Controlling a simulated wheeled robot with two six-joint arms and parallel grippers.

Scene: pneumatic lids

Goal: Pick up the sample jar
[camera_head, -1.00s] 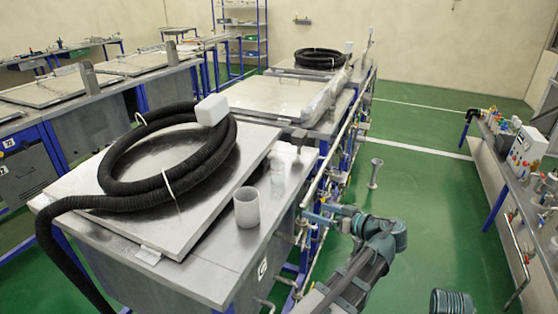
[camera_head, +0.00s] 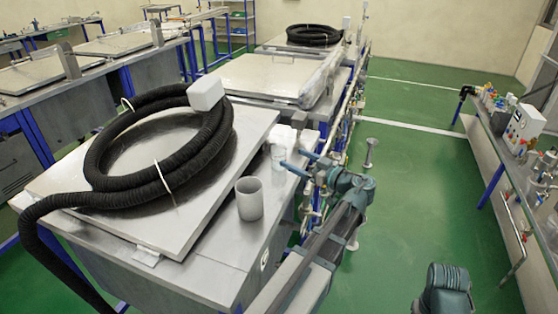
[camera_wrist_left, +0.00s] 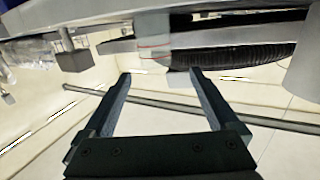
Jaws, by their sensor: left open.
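The sample jar appears to be the small clear jar (camera_head: 277,153) near the right edge of the near bench in the head view. It stands upright behind a wider white cup. In the wrist view a pale, see-through jar with a red line (camera_wrist_left: 153,40) shows ahead of the fingertips, roughly between their lines. My left gripper (camera_head: 294,162) is open and empty, with its two fingers pointing toward the jar from the right; it also shows in the wrist view (camera_wrist_left: 160,74). The jar is not between the fingers.
The white cup (camera_head: 249,198) stands close in front of the jar. A black corrugated hose (camera_head: 105,165) lies coiled on the metal lid (camera_head: 205,205), with a white block (camera_head: 205,94) on it. Pipes run along the bench's right side.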

